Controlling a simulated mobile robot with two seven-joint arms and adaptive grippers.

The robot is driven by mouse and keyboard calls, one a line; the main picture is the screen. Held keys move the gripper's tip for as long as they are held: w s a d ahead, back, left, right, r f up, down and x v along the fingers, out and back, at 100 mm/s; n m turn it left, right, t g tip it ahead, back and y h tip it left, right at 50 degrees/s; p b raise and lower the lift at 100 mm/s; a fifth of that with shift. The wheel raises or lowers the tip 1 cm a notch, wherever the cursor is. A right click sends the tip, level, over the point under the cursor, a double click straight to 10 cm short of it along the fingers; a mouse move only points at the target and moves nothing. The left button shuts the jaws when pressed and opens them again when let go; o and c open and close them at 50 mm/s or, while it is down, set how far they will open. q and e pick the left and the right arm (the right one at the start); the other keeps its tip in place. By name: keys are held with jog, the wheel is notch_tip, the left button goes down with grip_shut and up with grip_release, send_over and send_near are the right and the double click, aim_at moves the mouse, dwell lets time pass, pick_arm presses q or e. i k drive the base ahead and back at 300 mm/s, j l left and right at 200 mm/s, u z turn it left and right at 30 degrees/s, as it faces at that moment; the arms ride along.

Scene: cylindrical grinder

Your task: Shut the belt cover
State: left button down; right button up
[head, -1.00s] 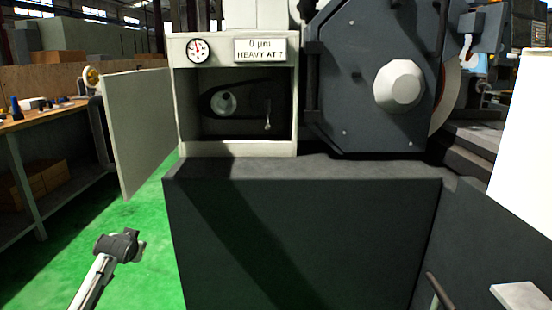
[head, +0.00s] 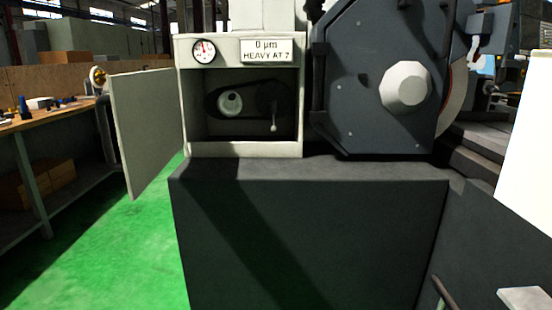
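The belt cover (head: 150,128) is a flat pale grey door, hinged at the left side of the pale housing (head: 242,150). It stands wide open, swung out to the left. Inside the open housing a dark belt (head: 252,98) with a light round pulley (head: 229,103) shows, and a small lever (head: 274,122) hangs at its right. Neither of my grippers is in the head view.
A dark machine base (head: 315,235) fills the middle front. The dark wheel guard (head: 385,90) stands right of the housing. A wooden workbench (head: 45,118) is at the left. Green floor (head: 115,240) lies clear between bench and base.

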aim_at(146, 105)
jog(key=j+z, duration=0.5)
jog(key=j, duration=2.35)
jog(key=k, duration=0.05)
